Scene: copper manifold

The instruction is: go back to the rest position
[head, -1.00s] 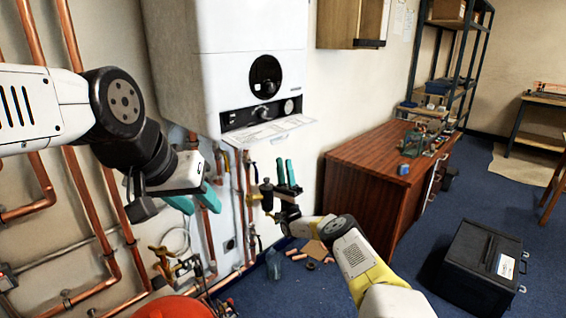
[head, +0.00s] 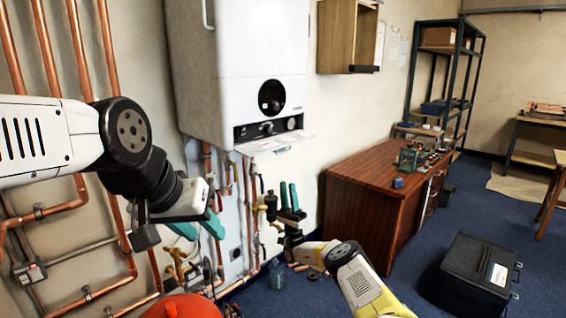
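My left arm comes in from the left. My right arm comes in from the bottom, with yellow and white links. Its gripper (head: 289,196) points up in front of the wall, left of the wooden desk. Its two teal fingers stand upright with a narrow gap and nothing visible between them. Both grippers appear clear of the pipes in the picture, though depth is hard to judge.
A white boiler (head: 235,75) hangs on the wall above copper pipes (head: 125,215). A red-orange rounded object (head: 182,307) is at the bottom left. A wooden desk (head: 360,210) and a black case (head: 470,275) stand right. Blue floor (head: 430,235) between them is clear.

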